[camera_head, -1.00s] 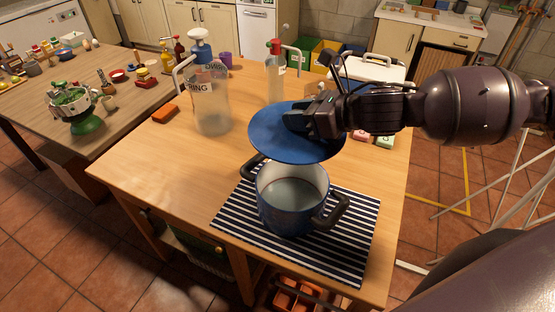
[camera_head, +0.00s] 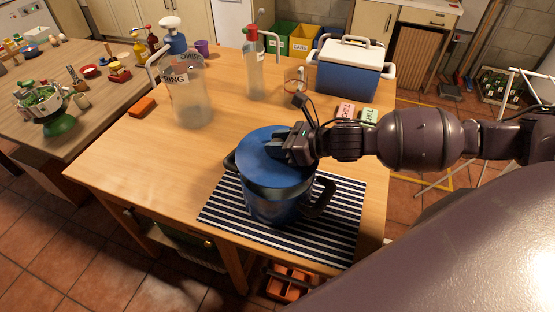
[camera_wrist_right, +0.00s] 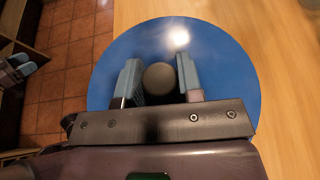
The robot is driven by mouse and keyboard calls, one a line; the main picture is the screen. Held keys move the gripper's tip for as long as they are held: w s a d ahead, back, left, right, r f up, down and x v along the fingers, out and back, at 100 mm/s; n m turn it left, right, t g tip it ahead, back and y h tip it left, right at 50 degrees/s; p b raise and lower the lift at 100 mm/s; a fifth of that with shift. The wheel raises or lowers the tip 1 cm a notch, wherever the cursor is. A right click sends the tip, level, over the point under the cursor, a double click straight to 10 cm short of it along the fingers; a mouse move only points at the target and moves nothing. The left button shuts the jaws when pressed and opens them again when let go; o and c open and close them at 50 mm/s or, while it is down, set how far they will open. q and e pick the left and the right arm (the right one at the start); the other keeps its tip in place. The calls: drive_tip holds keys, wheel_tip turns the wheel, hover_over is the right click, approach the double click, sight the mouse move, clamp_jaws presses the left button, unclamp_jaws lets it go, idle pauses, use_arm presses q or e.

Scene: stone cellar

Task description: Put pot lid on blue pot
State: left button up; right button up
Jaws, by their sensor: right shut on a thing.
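The blue pot (camera_head: 273,206) stands upright with its dark handles on a striped mat (camera_head: 340,222). The round blue pot lid (camera_head: 268,152) is over the pot's mouth and hides its inside. I cannot tell whether the lid fully touches the rim. My right gripper (camera_head: 284,150) is shut on the lid's knob from above. In the right wrist view the gripper (camera_wrist_right: 159,75) has its fingers on either side of the grey round knob, and the lid (camera_wrist_right: 240,75) fills the middle.
On the wooden table (camera_head: 130,165) stand a clear jug (camera_head: 190,98), a bottle with a red top (camera_head: 253,70), a blue and white cooler (camera_head: 350,72) and an orange block (camera_head: 141,107). Small pink and green boxes (camera_head: 357,112) lie near my right arm. The table's left front is clear.

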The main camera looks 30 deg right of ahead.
sight(316, 165)
wheel_tip(316, 165, down, 5)
drive_tip(key=shift+f, duration=0.4)
drive_tip(key=o, duration=1)
drive_tip(key=shift+s+d+r, duration=0.2)
drive_tip(key=shift+s+d, duration=0.15)
drive_tip(key=shift+s, duration=0.05)
drive_tip(key=v, duration=0.9)
drive_tip(key=shift+v, duration=0.95)
